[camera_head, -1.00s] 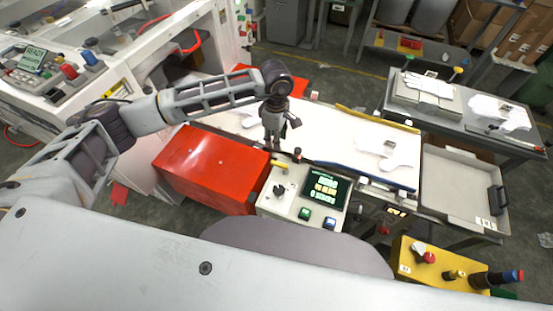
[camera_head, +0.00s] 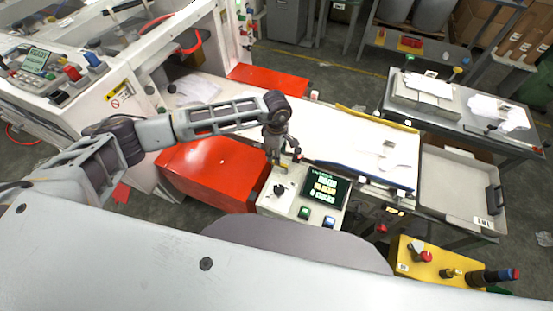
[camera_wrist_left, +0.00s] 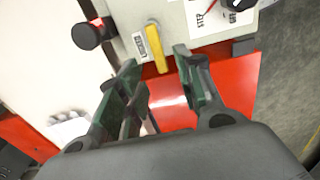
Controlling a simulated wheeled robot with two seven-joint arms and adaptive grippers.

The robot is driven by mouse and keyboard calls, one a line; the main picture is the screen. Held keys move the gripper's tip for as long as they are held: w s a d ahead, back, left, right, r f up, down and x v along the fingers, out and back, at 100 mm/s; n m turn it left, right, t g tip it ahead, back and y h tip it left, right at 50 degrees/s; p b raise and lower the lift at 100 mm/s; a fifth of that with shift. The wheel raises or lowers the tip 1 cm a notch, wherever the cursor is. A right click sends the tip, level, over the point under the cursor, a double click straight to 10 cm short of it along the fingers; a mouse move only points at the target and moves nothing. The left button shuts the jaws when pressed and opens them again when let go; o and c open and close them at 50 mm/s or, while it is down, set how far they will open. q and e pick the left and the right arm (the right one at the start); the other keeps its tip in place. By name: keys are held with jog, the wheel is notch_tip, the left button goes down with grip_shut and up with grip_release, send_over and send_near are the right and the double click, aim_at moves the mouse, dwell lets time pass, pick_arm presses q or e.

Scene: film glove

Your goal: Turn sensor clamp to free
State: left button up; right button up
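A control box (camera_head: 312,212) stands at the front edge of the white conveyor table. In the left wrist view a yellow lever (camera_wrist_left: 156,50) sticks out from its edge beside a small label, and a black round knob (camera_wrist_left: 88,36) sits to its left. I take the yellow lever for the sensor clamp, but no readable label confirms it. My left gripper (camera_wrist_left: 158,88) is open, its two fingers apart with the lever's free end ahead of the gap between them. In the head view my left gripper (camera_head: 276,158) is above the box's far edge and largely covers the lever. My right gripper is not in view.
A red cover (camera_head: 213,172) lies left of the control box. The box carries a lit screen (camera_head: 325,190), a green button (camera_head: 304,213) and a blue button (camera_head: 329,222). White glove film (camera_head: 388,158) lies on the belt. A grey tray (camera_head: 458,187) stands at right.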

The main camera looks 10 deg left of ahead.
pick_arm(q)
jog(key=shift+f+p, duration=0.3)
jog(key=shift+f, duration=2.3)
grip_shut()
